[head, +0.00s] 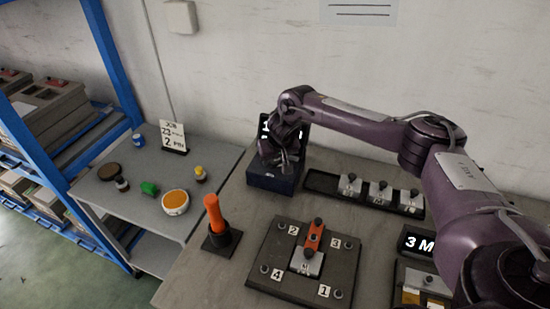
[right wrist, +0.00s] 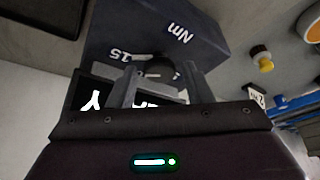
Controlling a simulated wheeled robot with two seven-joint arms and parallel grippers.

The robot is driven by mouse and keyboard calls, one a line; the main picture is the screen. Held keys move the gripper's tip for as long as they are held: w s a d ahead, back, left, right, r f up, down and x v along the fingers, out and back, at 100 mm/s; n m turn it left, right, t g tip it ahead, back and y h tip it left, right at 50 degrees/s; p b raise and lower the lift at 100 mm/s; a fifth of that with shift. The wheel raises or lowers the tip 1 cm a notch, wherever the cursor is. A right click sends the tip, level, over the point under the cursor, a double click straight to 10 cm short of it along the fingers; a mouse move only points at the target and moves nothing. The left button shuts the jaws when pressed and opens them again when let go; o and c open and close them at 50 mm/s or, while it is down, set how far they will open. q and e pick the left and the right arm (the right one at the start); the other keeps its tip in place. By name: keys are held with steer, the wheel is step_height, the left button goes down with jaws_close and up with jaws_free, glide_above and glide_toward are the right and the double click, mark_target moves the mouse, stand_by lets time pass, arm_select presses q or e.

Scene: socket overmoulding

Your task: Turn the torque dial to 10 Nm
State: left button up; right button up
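The torque unit (head: 272,178) is a dark blue box with an upright black panel with white characters, at the back of the bench in the head view. Its face (right wrist: 205,38) fills the upper middle of the right wrist view, with white "Nm" and "15" marks. The dark round torque dial (right wrist: 160,66) sits on that face, partly hidden. My right gripper (head: 277,158) is at the unit, and in the wrist view its two fingers (right wrist: 160,78) stand apart on either side of the dial. Contact cannot be made out. The dial's setting cannot be read. My left gripper is out of view.
A black fixture plate (head: 262,272) with numbered posts lies in front. An orange-handled tool (head: 214,215) stands left of it. A black tray (head: 322,182) with several metal parts is right of the unit. A side table (head: 150,215) holds a bowl (head: 175,203) and a job card (head: 173,135).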

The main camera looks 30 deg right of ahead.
steer(key=c, duration=0.7)
steer(key=shift+n, duration=0.3)
steer(key=shift+d+n+y, duration=0.1)
steer(key=shift+n+y, duration=0.3)
steer(key=shift+n, duration=0.5)
steer(key=n+y, duration=0.1)
steer(key=n, duration=0.1)
steer(key=shift+d+n+p, duration=0.1)
steer(key=shift+n+p, duration=0.2)
steer(key=shift+p, duration=0.05)
steer(key=n+y, duration=0.1)
steer(key=n, duration=0.2)
steer(key=shift+w+d+g+b, duration=0.1)
steer(key=shift+w+g+b, duration=0.05)
steer(key=shift+g+b, duration=0.2)
steer(key=shift+d+n+g+y+b, duration=0.1)
steer(key=shift+n+g+y+b, duration=0.45)
steer(key=shift+n, duration=1.25)
